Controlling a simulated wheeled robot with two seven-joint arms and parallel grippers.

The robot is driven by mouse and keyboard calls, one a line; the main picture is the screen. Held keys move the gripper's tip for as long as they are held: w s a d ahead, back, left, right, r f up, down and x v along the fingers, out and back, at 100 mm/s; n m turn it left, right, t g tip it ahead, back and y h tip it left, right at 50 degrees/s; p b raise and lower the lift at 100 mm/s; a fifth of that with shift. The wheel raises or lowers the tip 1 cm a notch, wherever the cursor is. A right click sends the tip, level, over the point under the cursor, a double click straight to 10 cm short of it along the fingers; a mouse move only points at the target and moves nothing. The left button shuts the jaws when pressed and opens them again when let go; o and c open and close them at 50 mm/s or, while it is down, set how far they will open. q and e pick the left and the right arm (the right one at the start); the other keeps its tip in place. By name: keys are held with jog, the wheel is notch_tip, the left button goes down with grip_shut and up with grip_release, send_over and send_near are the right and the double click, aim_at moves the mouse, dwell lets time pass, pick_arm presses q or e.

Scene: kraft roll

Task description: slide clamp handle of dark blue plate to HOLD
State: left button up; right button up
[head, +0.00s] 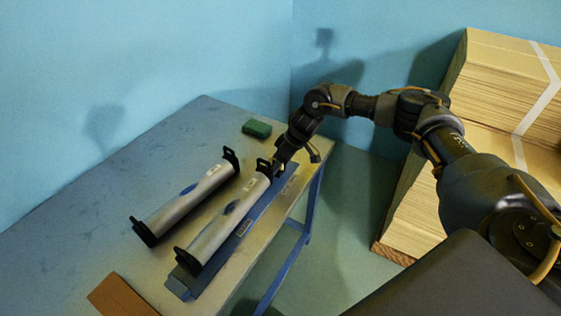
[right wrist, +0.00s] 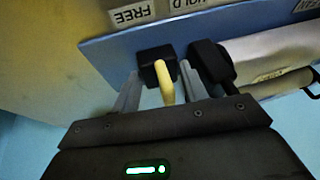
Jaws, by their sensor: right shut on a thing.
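The dark blue plate (head: 262,213) lies along the table's right edge under a grey roll. In the right wrist view the plate (right wrist: 110,42) carries a FREE label (right wrist: 132,14) and a partly cut-off HOLD label (right wrist: 185,5). The clamp handle (right wrist: 166,84) is a yellow lever on a black block (right wrist: 156,58). It stands below the labels, roughly between them. My right gripper (head: 280,163) is at the plate's far end, its fingers (right wrist: 160,88) on either side of the yellow handle, shut on it. My left gripper is out of view.
A second grey roll (head: 186,203) lies parallel on the left, with black end brackets. A green block (head: 257,129) sits behind, a brown piece (head: 122,296) at the front. Stacked cardboard (head: 500,90) stands right of the table. The table's left part (head: 120,190) is clear.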

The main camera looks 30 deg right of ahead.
aim_at(272, 183)
jog(key=shift+s+a+p, duration=0.5)
jog(key=shift+a+p, duration=0.15)
jog(key=shift+a, duration=0.15)
jog(key=shift+s+a+p, duration=0.45)
jog(key=shift+a+p, duration=0.2)
jog(key=shift+a, duration=0.15)
jog(key=shift+s+a+f+p, duration=0.2)
jog(key=shift+s+a+p, duration=0.2)
jog(key=shift+a+p, duration=0.1)
jog(key=shift+s+a+f, duration=0.1)
jog(key=shift+f, duration=0.1)
jog(key=o, duration=1)
jog(key=shift+c, duration=0.2)
jog(key=shift+d+r, duration=0.2)
jog(key=shift+r, duration=0.15)
jog(key=shift+o, duration=0.8)
jog(key=b+v, duration=0.1)
jog(key=v, duration=0.8)
jog(key=shift+w+d+r, duration=0.3)
jog(key=shift+d+r, duration=0.55)
